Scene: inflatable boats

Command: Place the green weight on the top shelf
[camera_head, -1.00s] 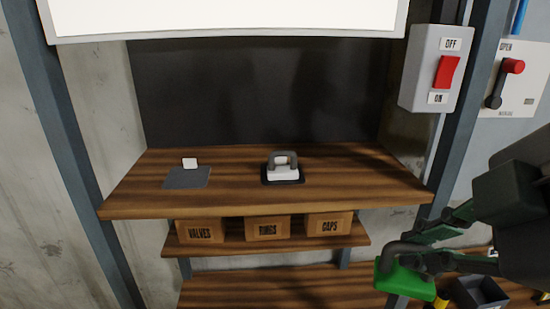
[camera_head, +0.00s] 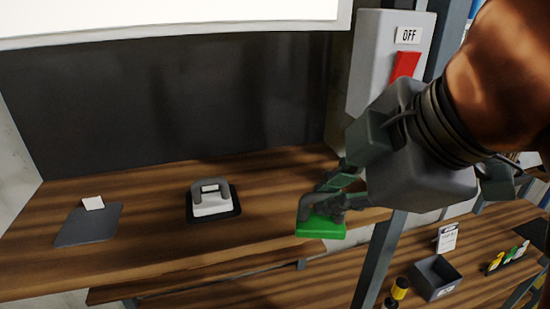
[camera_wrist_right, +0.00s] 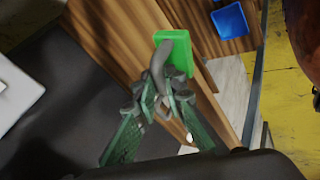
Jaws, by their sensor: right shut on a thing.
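The green weight (camera_head: 321,227) has a grey handle and a green base. My right gripper (camera_head: 328,200) is shut on its handle, at the right part of the top shelf (camera_head: 140,236) in the head view. The green weight also shows in the right wrist view (camera_wrist_right: 179,52), with the gripper fingers (camera_wrist_right: 160,95) around its handle. I cannot tell for sure whether its base is above the shelf or touching it. A white weight (camera_head: 212,204) with a grey handle stands on a dark mat on the shelf. My left gripper is not in view.
An empty grey mat (camera_head: 88,226) with a small white card (camera_head: 93,203) lies at the shelf's left. A switch box (camera_head: 388,60) is at the back right, close to my right arm. A lower bench holds a dark bin (camera_head: 437,277) and a yellow-black item (camera_head: 399,289).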

